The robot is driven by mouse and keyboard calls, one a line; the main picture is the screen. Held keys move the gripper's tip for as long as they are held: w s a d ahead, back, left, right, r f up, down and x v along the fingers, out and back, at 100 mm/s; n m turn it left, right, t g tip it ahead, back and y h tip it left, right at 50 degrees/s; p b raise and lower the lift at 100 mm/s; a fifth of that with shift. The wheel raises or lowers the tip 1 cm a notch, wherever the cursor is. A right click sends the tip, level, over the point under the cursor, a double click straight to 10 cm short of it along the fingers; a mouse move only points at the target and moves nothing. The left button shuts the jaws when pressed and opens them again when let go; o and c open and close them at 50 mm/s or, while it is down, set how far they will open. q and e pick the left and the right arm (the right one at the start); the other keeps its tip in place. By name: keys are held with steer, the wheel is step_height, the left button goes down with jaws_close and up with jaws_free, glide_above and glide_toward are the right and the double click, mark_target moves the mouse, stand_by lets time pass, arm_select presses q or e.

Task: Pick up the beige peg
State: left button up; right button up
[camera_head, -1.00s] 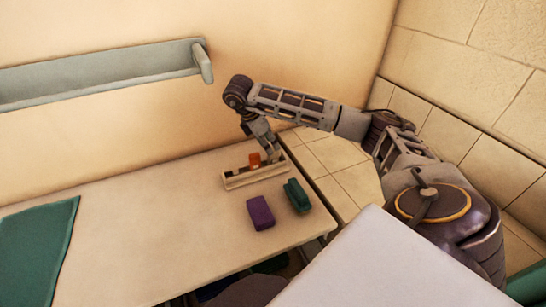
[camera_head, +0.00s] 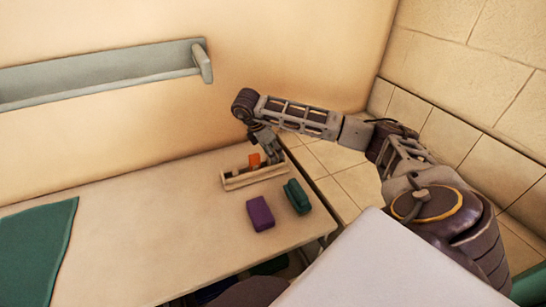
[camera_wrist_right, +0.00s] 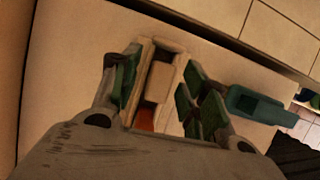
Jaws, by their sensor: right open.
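The beige peg (camera_wrist_right: 160,82) stands in a narrow wooden tray (camera_wrist_right: 148,50), between the fingers of my right gripper (camera_wrist_right: 161,68) in the right wrist view. The fingers, with green pads, are open and spread to either side of the peg. In the head view my right gripper (camera_head: 271,158) points down over the right part of the tray (camera_head: 250,181), and the beige peg is hard to make out there. An orange peg (camera_head: 254,160) stands in the tray left of the gripper; part of it shows in the wrist view (camera_wrist_right: 145,118). My left gripper is out of view.
A purple block (camera_head: 260,214) and a dark green block (camera_head: 297,197) lie on the table (camera_head: 150,225) in front of the tray. A green cloth (camera_head: 35,250) covers the table's left end. A wall rail (camera_head: 100,75) runs behind. The table's middle is clear.

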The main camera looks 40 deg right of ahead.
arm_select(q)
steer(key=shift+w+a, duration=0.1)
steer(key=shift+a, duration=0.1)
arm_select(e)
steer(key=shift+d+f, duration=0.1)
steer(key=shift+f, duration=0.05)
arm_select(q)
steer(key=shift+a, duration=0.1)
arm_select(e)
steer(key=c, duration=0.9)
steer(key=shift+o, duration=0.2)
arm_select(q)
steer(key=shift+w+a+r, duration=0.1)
